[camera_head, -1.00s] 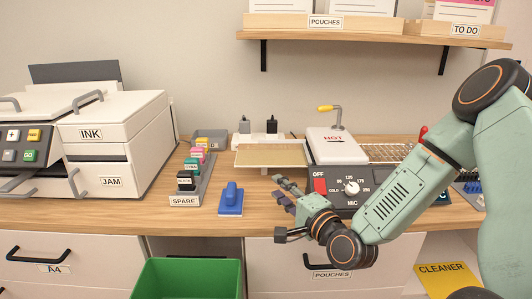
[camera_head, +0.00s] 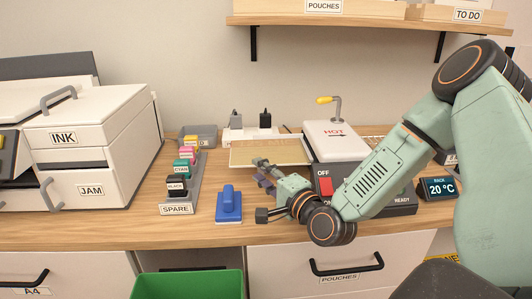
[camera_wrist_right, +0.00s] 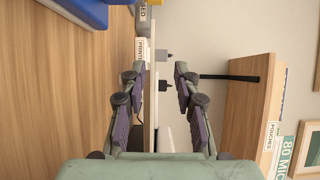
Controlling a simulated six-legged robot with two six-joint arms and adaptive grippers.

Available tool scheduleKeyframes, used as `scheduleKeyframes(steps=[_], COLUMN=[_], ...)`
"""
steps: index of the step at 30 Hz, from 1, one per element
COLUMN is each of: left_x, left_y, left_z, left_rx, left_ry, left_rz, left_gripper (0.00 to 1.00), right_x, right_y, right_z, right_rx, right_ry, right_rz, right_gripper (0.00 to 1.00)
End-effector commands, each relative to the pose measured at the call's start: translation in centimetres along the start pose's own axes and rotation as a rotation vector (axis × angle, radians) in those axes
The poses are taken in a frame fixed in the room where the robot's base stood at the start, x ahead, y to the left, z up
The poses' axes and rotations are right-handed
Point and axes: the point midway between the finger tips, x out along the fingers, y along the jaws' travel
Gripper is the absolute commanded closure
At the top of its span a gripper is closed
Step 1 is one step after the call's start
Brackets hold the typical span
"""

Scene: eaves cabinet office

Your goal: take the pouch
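A flat, thin beige panel with a pale border (camera_head: 262,152), which may be the pouch or its tray, lies left of the laminator marked HOT (camera_head: 335,142). My right gripper (camera_head: 262,172) is at the panel's front edge in the head view and covers part of it. In the right wrist view the right gripper (camera_wrist_right: 160,85) is open, its fingers apart. A thin pale edge (camera_wrist_right: 152,95) runs between the fingers; I cannot tell whether they touch it. My left gripper is not in view.
A blue stamp-like block (camera_head: 229,204) and a SPARE rack (camera_head: 180,209) stand left of my right gripper. An overhead shelf (camera_head: 370,22) carries a POUCHES bin. A green bin (camera_head: 190,285) is below the desk front. The INK/JAM machine (camera_head: 90,140) fills the left.

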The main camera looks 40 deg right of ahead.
Motion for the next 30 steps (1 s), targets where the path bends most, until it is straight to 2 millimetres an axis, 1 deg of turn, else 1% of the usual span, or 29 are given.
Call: scheduleKeyframes(steps=[1, 8, 14, 19, 22, 28, 29, 30], left_x=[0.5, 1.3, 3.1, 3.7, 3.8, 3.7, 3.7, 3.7], left_y=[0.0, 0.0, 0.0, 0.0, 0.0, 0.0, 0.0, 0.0], left_z=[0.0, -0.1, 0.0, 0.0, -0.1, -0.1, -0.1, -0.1], left_rx=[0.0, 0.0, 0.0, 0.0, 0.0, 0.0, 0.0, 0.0], left_ry=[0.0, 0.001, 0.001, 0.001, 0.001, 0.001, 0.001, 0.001], left_rz=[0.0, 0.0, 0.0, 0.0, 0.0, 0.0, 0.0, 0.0], left_gripper=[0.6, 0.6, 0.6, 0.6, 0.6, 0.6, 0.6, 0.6], right_x=[0.4, 1.6, 4.3, 6.1, 6.5, 6.6, 6.6, 6.5], right_y=[0.2, 0.3, 1.1, 0.9, 0.8, 0.8, 0.8, 0.8], right_z=[0.1, 0.2, 0.1, 0.1, 0.1, 0.1, 0.1, 0.1], right_rx=[-0.004, -0.004, -0.006, -0.004, -0.001, 0.0, 0.0, 0.0], right_ry=[-0.003, -0.002, -0.003, -0.001, -0.001, 0.0, 0.0, 0.0], right_rz=[-0.001, -0.002, -0.004, -0.002, -0.002, -0.001, -0.001, -0.001], right_gripper=[0.69, 0.69, 0.69, 0.69, 0.69, 0.69, 0.7, 0.73])
